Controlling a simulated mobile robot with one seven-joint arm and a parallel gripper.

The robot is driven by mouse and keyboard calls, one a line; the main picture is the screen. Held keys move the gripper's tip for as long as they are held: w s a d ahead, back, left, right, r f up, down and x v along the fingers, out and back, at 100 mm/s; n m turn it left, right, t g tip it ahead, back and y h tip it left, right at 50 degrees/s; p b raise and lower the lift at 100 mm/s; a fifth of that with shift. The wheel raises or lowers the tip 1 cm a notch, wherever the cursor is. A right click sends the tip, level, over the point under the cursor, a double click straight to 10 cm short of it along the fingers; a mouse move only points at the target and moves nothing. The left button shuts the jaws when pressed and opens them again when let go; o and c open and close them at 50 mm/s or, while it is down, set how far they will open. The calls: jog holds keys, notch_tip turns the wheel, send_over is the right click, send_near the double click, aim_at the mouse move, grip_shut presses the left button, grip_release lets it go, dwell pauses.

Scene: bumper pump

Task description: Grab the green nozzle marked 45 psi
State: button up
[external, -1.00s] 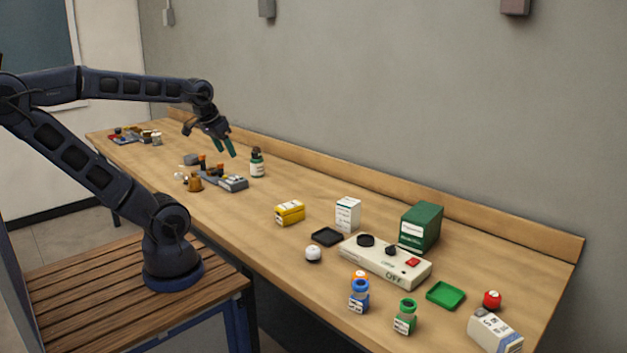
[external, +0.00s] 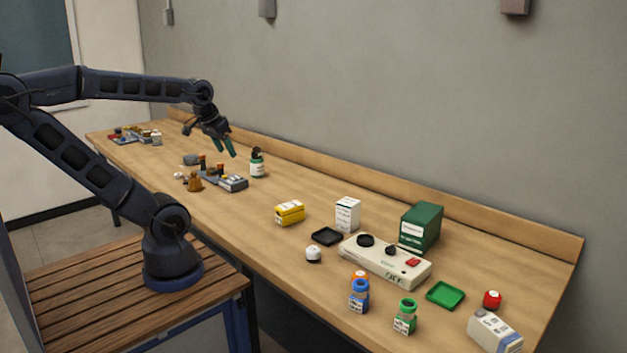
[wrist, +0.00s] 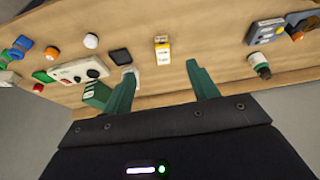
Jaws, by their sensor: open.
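A green-topped piece with a white label (external: 405,316) stands upright near the front edge of the bench, at the lower right. Its marking is too small to read. In the wrist view a green top (wrist: 4,64) shows at the far left edge. A blue-topped piece (external: 359,296) stands to its left, with an orange-topped one (external: 360,276) partly hidden behind. My gripper (external: 226,147) is open and empty above the far part of the bench, well away from the green piece. Its two green fingers (wrist: 160,73) are apart in the wrist view.
A pale console (external: 370,262), green box (external: 428,224), green tray (external: 445,295), red-topped piece (external: 492,299) and white carton (external: 495,333) surround that area. A yellow box (external: 290,213) and dark tray (external: 327,237) lie nearer my gripper. The wall bounds the bench behind.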

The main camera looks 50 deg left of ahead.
jog(key=shift+o, duration=0.9)
